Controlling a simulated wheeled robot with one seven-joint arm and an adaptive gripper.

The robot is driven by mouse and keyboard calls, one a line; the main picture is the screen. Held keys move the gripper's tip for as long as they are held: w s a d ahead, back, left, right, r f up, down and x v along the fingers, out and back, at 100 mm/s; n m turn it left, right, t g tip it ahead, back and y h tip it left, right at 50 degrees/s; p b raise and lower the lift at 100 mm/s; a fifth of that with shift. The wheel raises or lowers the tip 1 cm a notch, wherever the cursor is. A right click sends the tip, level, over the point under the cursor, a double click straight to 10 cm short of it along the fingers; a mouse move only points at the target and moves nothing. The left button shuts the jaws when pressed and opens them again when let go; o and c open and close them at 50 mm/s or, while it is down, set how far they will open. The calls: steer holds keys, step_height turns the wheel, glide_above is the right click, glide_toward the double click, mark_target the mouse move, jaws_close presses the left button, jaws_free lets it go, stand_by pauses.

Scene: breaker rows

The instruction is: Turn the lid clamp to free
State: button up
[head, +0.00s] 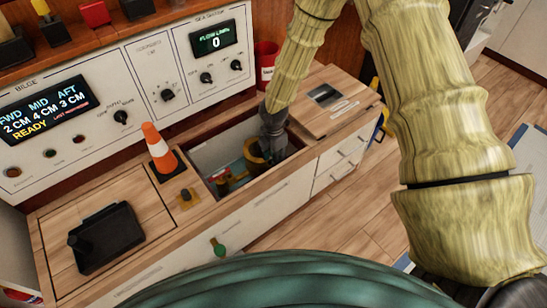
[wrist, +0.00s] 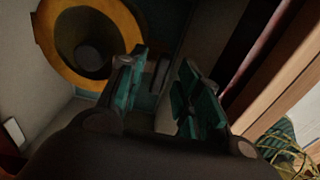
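The hatch in the counter (head: 213,150) is open. A brass-yellow ring-shaped fitting (head: 254,151) sits inside it, and shows as a yellow ring with a dark round opening (wrist: 52,42) in the wrist view. My gripper (head: 275,152) reaches down into the hatch beside this fitting. In the wrist view my gripper (wrist: 163,100) has its teal-padded fingers apart, to the right of the ring. A dark upright piece (wrist: 160,74) shows in the gap; I cannot tell whether it is the lid clamp or whether the fingers touch it. The light is dim there.
An orange cone (head: 158,147) and a small dark knob (head: 186,195) stand left of the hatch. A black tray-like object (head: 105,238) lies further left. A red cup (head: 266,65) stands behind. The control panel (head: 150,60) borders the back. Hatch walls are close around my gripper.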

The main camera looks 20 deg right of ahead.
steer(key=shift+c, duration=0.4)
jaws_close()
steer(key=shift+p, duration=0.35)
steer(key=m+p, duration=0.2)
steer(key=shift+r+m+p, duration=0.25)
steer(key=shift+m+p, duration=0.15)
steer(key=m+p, duration=0.2)
steer(key=shift+m, duration=0.4)
steer(key=m+p, duration=0.4)
steer(key=m, duration=0.2)
steer(key=shift+f, duration=0.15)
steer(key=m+p, duration=0.2)
steer(key=m, duration=0.4)
steer(key=shift+f+m, duration=0.1)
steer(key=shift+m, duration=0.2)
